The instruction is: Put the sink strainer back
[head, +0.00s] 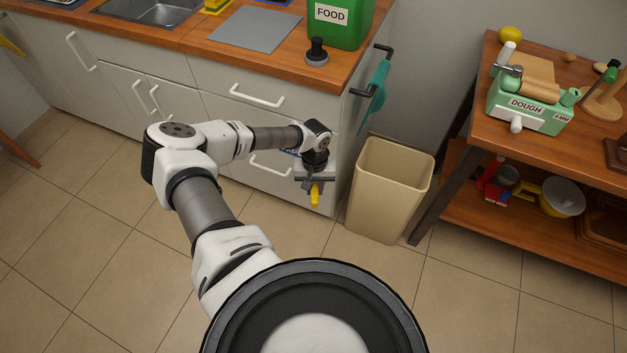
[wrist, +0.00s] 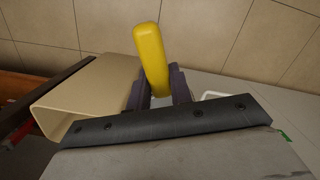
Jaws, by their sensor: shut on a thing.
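My gripper (head: 315,184) is shut on a yellow, rounded, bar-like thing (wrist: 152,55), which also shows in the head view (head: 315,197). It hangs in front of the lower cabinet, left of the bin. Which object the yellow thing belongs to I cannot tell. A small dark piece with an upright knob and a round grey base (head: 317,55) stands on the wooden counter in front of the green box; it may be the sink strainer. It is apart from my gripper. The metal sink (head: 150,10) is at the top left, partly cut off; its drain is not clearly visible.
A beige bin (head: 390,185) stands right of my gripper and also fills the left of the wrist view (wrist: 95,90). A green FOOD box (head: 345,20) and grey mat (head: 255,29) are on the counter. A teal cloth (head: 376,88) hangs at its end. A wooden shelf (head: 560,185) is at right.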

